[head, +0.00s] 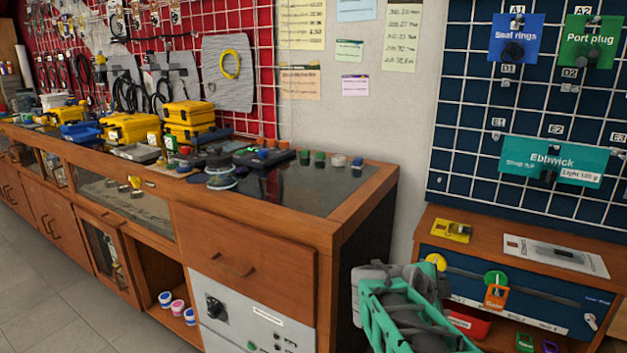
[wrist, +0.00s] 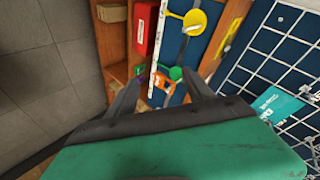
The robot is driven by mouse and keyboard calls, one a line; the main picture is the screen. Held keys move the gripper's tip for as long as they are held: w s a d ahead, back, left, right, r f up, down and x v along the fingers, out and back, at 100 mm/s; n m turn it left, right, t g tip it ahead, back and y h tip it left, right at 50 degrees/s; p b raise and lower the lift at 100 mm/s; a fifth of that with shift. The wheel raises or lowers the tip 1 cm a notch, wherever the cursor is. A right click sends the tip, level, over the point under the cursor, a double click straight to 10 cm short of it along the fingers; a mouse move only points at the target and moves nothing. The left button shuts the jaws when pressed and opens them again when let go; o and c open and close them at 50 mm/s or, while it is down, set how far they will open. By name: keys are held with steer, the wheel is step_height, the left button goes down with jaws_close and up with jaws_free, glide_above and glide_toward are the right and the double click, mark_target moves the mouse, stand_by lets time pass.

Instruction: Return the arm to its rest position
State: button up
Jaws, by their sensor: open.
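My gripper (wrist: 158,92) shows in the wrist view with its two dark fingers spread apart and nothing between them. In that view it faces the small wooden cabinet with the blue front panel. In the head view my teal and grey arm (head: 405,310) is at the bottom, in front of the cabinet's left end. The fingertips cannot be made out in the head view.
The wooden workbench (head: 255,225) stands left of the arm, close to it. The low cabinet (head: 520,225) is on the right, with a yellow item (head: 452,231) on top. A blue grid board (head: 540,110) hangs above it. Grey floor (head: 60,300) is clear at lower left.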

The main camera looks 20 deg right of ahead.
steer(key=s+a+r+n+y+p, duration=0.1)
steer(key=a+r+n+y+p, duration=0.2)
steer(key=a+r+n+p, duration=0.6)
steer(key=s+a+r+n+y+p, duration=0.1)
steer(key=a+r+n+y+p, duration=0.5)
steer(key=a, duration=0.5)
steer(key=s+a+r+n+g+y+p, duration=0.1)
steer(key=s+a+r+n+p, duration=0.6)
steer(key=a, duration=0.5)
steer(key=n+p, duration=0.2)
steer(key=shift+s+r+n+p, duration=0.2)
steer(key=shift+n+p, duration=0.1)
steer(key=shift+n, duration=0.1)
